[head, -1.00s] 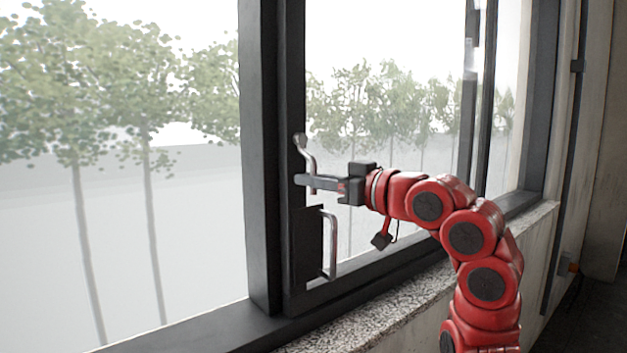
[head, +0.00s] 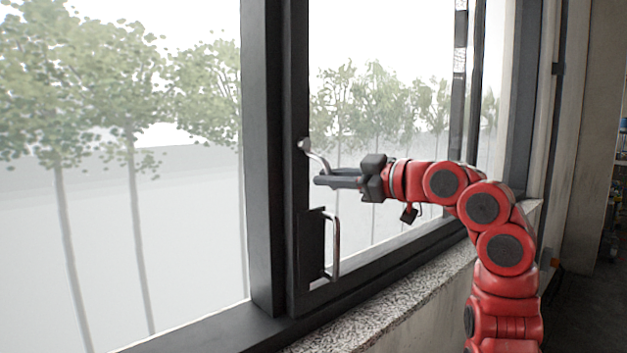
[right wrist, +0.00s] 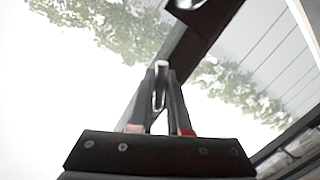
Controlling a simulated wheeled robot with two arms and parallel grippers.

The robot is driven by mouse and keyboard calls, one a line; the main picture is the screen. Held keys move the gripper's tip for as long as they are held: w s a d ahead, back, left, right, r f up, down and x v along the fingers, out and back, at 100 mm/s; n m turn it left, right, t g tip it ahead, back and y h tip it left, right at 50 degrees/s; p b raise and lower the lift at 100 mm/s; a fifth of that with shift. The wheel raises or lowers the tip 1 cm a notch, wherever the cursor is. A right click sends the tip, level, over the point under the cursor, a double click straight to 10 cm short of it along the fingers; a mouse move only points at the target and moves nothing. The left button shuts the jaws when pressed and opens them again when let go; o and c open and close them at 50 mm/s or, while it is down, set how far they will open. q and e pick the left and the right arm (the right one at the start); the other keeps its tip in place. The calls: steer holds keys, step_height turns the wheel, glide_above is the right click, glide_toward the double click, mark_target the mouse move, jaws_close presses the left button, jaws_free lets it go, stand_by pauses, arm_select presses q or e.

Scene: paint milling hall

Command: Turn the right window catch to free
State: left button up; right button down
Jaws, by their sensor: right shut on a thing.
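The right window catch (head: 316,157) is a curved silver lever on the dark window frame, with its round pivot at the upper left. Its free end slants down to the right. My right gripper (head: 322,181) reaches in from the right and is shut on the lower end of the catch. In the right wrist view the bright lever end (right wrist: 160,84) stands between the two dark fingers. The fingers hide part of the lever in the head view. My left gripper is in neither view.
A silver pull handle (head: 337,248) on a dark plate sits on the frame below the catch. A speckled stone sill (head: 405,295) runs under the window. Dark upright frame bars (head: 265,160) stand to the left. Trees show outside.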

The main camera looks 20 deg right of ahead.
mark_target(324, 152)
steer(key=n, duration=0.1)
steer(key=d+r+n, duration=0.1)
steer(key=shift+w+d+n, duration=0.15)
steer(key=shift+w+n, duration=0.1)
steer(key=shift+n, duration=0.05)
steer(key=shift+w+d+r+n+h, duration=0.1)
steer(key=shift+d+r+n+h, duration=0.35)
steer(key=shift+n, duration=0.35)
steer(key=shift+w+d+r+n+h+p, duration=0.1)
steer(key=shift+d+r+n+h+p, duration=0.25)
steer(key=shift+n, duration=0.5)
steer(key=shift+w+d+r+n+h+p, duration=0.15)
steer(key=shift+r+n+p, duration=0.35)
steer(key=shift+r+n, duration=0.25)
steer(key=shift+w+d+r+n+h+p, duration=0.15)
steer(key=shift+r+n+h+p, duration=0.2)
steer(key=shift+n, duration=0.55)
steer(key=shift+s+r, duration=0.1)
steer(key=c, duration=0.9)
jaws_free()
steer(key=shift+o, duration=0.2)
steer(key=shift+s, duration=0.1)
